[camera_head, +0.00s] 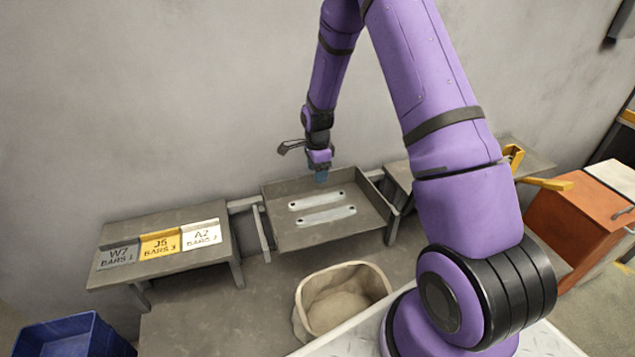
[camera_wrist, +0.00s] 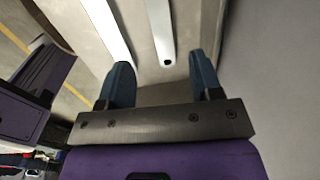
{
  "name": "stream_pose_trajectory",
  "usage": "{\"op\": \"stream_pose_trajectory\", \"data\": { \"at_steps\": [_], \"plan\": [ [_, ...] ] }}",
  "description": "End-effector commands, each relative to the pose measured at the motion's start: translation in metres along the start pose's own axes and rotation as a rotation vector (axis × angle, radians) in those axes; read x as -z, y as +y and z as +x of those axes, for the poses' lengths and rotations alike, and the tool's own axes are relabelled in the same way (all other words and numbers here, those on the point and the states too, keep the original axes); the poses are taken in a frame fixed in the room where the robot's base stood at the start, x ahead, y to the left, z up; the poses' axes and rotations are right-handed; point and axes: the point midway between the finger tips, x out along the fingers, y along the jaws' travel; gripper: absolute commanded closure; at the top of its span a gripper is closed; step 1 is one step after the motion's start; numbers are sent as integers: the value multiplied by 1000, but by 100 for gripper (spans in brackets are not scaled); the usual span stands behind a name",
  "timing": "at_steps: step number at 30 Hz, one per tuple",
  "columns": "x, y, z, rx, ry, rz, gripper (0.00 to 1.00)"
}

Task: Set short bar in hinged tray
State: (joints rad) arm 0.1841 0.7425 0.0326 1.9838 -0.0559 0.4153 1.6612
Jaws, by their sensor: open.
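Two pale metal bars lie flat and apart in the grey hinged tray (camera_head: 348,232). My gripper (camera_head: 321,177) is above the tray's back edge, near the rear bar. In the wrist view, my gripper (camera_wrist: 165,82) has its two blue fingers spread with nothing between them. One bar (camera_wrist: 161,30) lies beyond the fingers, and another bar (camera_wrist: 108,30) is to its left; their far ends are cut off.
A bench (camera_head: 170,265) at left holds grey, yellow and white label plates. An open sack (camera_head: 343,295) stands in front of the tray. A blue bin (camera_head: 70,338) is at the lower left, an orange cabinet (camera_head: 580,212) at the right. The wall is close behind the tray.

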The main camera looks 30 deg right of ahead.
Motion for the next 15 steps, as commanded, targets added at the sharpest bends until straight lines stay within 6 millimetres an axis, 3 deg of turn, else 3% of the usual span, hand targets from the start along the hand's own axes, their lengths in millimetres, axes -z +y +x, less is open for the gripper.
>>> {"op": "stream_pose_trajectory", "data": {
  "at_steps": [8,11,15],
  "plan": [
    [-2,1,-25,8,0,-24,41],
    [-4,4,-47,24,1,-77,41],
    [-9,13,-91,55,6,-188,41]
  ]
}}
